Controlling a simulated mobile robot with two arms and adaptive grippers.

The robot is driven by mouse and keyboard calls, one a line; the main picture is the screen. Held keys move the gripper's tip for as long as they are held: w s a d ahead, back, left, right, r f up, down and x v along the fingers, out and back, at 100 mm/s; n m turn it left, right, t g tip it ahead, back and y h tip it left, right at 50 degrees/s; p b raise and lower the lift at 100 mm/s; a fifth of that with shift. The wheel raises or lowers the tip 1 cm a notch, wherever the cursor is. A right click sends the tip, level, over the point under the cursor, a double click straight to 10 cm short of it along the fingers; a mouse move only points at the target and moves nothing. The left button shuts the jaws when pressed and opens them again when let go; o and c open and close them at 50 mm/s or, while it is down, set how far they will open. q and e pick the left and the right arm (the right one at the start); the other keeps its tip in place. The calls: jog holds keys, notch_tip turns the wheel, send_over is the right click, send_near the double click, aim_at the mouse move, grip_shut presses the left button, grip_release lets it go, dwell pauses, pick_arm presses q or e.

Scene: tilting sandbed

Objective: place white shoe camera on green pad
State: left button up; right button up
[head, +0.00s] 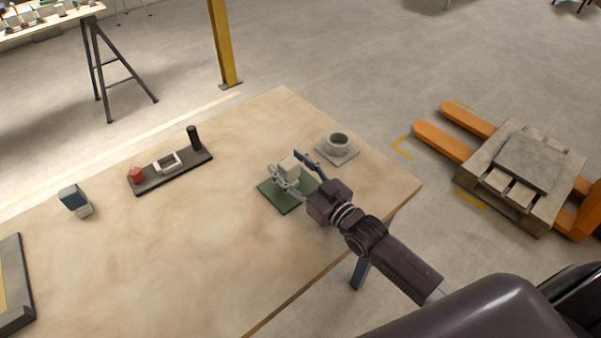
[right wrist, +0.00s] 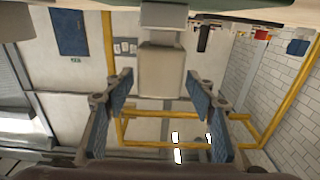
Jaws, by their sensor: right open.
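The white shoe camera (head: 289,166) is a small pale block standing over the green pad (head: 271,189) in the head view. Whether its base touches the pad is hidden by a finger. My right gripper (head: 296,172) is open, with a finger on either side of the camera. In the right wrist view, which looks upside down, the white camera (right wrist: 161,72) shows at the top middle, ahead of the parted fingers (right wrist: 160,100). A gap shows on each side of it. My left gripper is not in view.
A grey block with a round ring (head: 338,143) stands close behind the right gripper. A dark tray (head: 175,178) with a red piece and black post lies further left, near a blue-and-white device (head: 75,201). A dark-framed panel (head: 15,318) is at lower left. The table's middle is clear.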

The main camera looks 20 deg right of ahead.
jog(key=shift+s+f, duration=0.25)
jog(key=shift+f, duration=0.15)
jog(key=v, duration=0.6)
jog(key=b+v, duration=0.1)
jog(key=v, duration=0.3)
jog(key=shift+d+r, duration=0.15)
jog(key=shift+r, duration=0.15)
jog(key=shift+s+d+r, duration=0.2)
jog(key=shift+s+d, duration=0.05)
jog(key=shift+s, duration=0.45)
